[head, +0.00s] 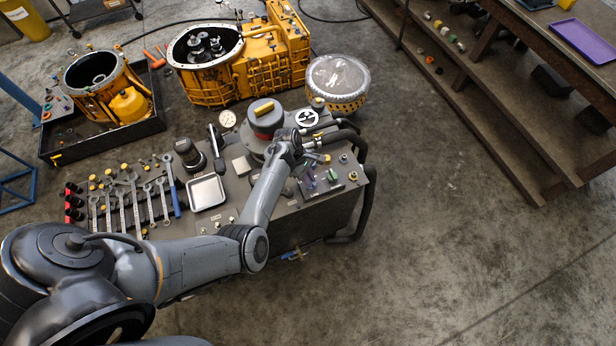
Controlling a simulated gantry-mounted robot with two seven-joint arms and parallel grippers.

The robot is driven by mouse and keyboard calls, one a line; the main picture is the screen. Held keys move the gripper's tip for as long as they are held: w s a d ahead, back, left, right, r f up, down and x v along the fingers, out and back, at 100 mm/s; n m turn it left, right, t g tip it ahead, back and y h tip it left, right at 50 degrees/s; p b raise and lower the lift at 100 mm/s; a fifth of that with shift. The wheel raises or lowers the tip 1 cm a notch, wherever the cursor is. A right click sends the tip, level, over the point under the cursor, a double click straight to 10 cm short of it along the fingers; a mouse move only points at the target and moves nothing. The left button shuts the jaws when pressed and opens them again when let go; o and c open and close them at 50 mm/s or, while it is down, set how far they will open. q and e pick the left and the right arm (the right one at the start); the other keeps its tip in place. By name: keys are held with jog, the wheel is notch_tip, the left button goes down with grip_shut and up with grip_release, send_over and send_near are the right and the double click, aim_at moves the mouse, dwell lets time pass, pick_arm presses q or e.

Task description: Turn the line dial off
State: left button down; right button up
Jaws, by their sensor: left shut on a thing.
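A large grey round knob (265,118) with a red band and a yellow bar on top stands on the grey workbench (230,222). A small black-and-white round disc (307,117) sits just right of it. I cannot tell for sure which of these is the line dial. My left arm reaches across the bench, and my left gripper (312,157) is at its right part, just below and right of the knob. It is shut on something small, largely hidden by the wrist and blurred. My right gripper is not in view.
Wrenches (130,205), a white tray (207,192) and a black cylinder (188,153) lie left on the bench. Thick black hoses (365,190) curve along its right end. Yellow housings (240,65) and a clear-topped drum (338,80) stand behind.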

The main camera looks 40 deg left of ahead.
pick_arm(q)
jog(key=m+g+p, duration=0.1)
jog(key=m, duration=0.2)
jog(key=shift+w, duration=0.15)
jog(key=shift+w+f+m+g, duration=0.15)
jog(key=shift+m+g, duration=0.65)
jog(key=shift+m, duration=1.1)
jog(key=c, duration=1.1)
grip_release()
jog(key=shift+c, duration=0.2)
jog(key=shift+r, duration=0.2)
jog(key=shift+w+a+r, duration=0.1)
jog(key=shift+r, duration=0.15)
jog(key=v, duration=1)
